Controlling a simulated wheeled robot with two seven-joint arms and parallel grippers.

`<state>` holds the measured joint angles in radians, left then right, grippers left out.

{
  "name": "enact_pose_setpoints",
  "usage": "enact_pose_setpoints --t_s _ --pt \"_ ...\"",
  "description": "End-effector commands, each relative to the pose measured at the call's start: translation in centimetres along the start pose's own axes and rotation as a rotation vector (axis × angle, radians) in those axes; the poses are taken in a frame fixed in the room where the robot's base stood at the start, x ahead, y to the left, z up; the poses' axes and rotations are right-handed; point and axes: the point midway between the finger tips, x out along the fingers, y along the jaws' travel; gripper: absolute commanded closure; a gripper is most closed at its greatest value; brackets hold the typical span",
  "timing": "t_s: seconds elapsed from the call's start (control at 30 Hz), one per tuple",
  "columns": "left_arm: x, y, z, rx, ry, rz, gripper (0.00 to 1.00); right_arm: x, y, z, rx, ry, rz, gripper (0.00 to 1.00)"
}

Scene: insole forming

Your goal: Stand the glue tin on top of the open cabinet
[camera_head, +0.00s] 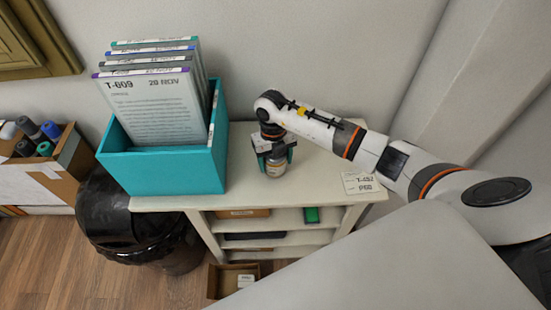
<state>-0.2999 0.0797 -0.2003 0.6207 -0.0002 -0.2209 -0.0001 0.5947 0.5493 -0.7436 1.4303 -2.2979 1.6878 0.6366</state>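The gripper hides the tin's upper part. The cabinet is white with open shelves at the front. My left gripper is not in view.
A teal box (165,170) with upright folders (160,108) stands left on the cabinet top. A label card (361,183) lies near its right end. A black bin (125,225) stands left of the cabinet. The top between tin and card is clear.

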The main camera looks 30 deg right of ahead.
Motion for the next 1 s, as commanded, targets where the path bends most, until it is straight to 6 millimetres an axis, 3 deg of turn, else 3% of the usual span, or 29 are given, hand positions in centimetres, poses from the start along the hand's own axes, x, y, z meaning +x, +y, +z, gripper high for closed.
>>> enact_pose_setpoints --t_s 0.47,1.0 --pt "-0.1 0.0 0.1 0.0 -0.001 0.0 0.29 -1.0 0.0 -0.1 0.0 0.002 0.0 0.22" --pt "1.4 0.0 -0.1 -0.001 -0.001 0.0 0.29 -11.1 0.0 -0.1 0.0 0.003 0.0 0.22"
